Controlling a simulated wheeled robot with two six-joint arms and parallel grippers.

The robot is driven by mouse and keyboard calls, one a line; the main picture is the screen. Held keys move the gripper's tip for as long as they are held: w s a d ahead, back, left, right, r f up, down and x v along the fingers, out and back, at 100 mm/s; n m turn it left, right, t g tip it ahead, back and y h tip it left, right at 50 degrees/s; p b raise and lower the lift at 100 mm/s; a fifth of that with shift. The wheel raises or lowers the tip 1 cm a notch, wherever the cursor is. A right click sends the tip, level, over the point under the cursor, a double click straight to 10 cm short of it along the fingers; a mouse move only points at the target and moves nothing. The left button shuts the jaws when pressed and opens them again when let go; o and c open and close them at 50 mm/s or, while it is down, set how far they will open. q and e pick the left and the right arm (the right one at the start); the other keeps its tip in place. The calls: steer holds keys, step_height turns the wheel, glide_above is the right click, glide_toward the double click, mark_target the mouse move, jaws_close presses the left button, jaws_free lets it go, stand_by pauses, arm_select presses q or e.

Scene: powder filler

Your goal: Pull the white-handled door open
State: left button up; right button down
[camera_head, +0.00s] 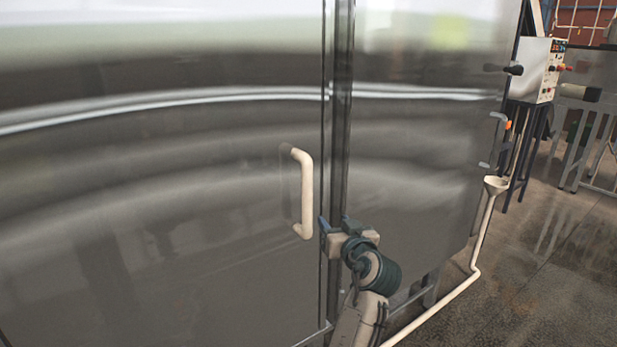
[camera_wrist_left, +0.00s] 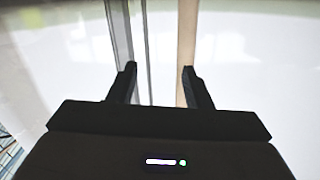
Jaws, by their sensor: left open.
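The large shiny metal door (camera_head: 160,190) fills the left of the head view and looks shut against the frame. Its white, C-shaped upright handle (camera_head: 307,190) is near the door's right edge. My left gripper (camera_head: 333,222) is open, just right of the handle's lower end and in front of the door seam. In the left wrist view the open fingers (camera_wrist_left: 158,72) have nothing clearly between them. A beige upright strip (camera_wrist_left: 187,40), probably the handle, shows by the right finger. Whether the finger touches it I cannot tell. My right gripper is not in view.
A second metal panel (camera_head: 420,160) stands right of the seam. A control box (camera_head: 537,70) on a blue stand is at the back right. Open floor (camera_head: 540,270) lies right.

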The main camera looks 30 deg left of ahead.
mark_target(309, 184)
arm_select(q)
steer(key=s+a+r+n+y, duration=0.2)
steer(key=s+r+n, duration=0.1)
steer(key=r, duration=0.4)
steer(key=shift+m+g, duration=0.3)
steer(key=shift+g, duration=0.1)
steer(key=p+x, duration=0.4)
steer(key=x, duration=0.4)
steer(key=shift+w+a+f, duration=0.15)
steer(key=shift+w, duration=0.25)
steer(key=shift+w+a+f, duration=0.2)
steer(key=shift+w+a, duration=0.25)
steer(key=shift+a, duration=0.1)
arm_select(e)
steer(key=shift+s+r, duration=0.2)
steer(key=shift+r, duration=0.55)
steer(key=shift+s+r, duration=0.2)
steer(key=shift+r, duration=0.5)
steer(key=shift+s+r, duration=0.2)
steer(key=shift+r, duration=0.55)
arm_select(q)
steer(key=shift+d, duration=0.1)
jaws_close()
